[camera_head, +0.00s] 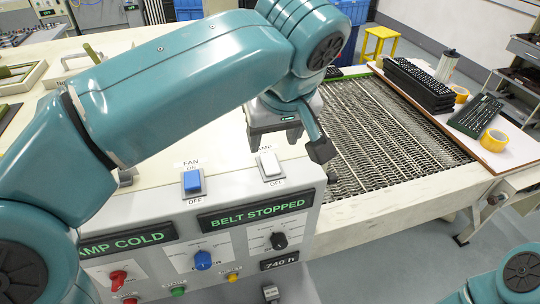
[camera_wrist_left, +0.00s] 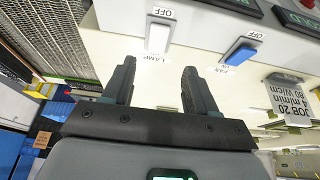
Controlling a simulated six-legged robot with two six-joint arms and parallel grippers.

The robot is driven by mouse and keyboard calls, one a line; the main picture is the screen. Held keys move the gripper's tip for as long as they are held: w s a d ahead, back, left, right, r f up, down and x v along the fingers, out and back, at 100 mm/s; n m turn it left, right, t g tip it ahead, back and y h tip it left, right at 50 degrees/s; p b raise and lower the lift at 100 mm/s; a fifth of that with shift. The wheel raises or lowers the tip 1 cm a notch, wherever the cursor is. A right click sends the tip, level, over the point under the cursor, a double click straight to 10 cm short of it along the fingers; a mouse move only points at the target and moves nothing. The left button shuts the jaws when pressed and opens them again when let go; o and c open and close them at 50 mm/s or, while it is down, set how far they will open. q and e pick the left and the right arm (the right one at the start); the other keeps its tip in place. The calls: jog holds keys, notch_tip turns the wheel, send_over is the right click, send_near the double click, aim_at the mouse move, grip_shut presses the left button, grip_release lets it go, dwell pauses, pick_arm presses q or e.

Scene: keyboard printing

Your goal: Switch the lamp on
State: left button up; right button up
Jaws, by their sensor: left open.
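The white lamp switch (camera_head: 270,166) is a rocker on top of the grey control box, at its right end, with OFF printed on its near side. It also shows in the left wrist view (camera_wrist_left: 157,38). Which side is pressed I cannot tell. My left gripper (camera_head: 291,144) is just beyond and above it, partly hidden by its own arm. In the left wrist view, my left gripper (camera_wrist_left: 158,72) has its two dark fingers apart with nothing between them, the lamp switch beyond the fingertips. My right gripper is out of view.
The blue fan switch (camera_head: 193,182) sits left of the lamp switch. Front displays (camera_head: 252,215) read "BELT STOPPED" and "AMP COLD", the latter partly covered by my arm. Knobs sit below. A mesh conveyor belt (camera_head: 385,135) lies right; black keyboards (camera_head: 418,85) and yellow tape (camera_head: 495,140) rest beside it.

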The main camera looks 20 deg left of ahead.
aim_at(269, 160)
pick_arm(q)
jog(key=x, duration=0.7)
jog(key=shift+w, duration=0.1)
jog(key=shift+a+f, duration=0.1)
jog(key=shift+f, duration=0.15)
jog(key=shift+w+d+f, duration=0.2)
jog(key=shift+w+f, duration=0.15)
jog(key=shift+w, duration=0.05)
jog(key=shift+a, duration=0.1)
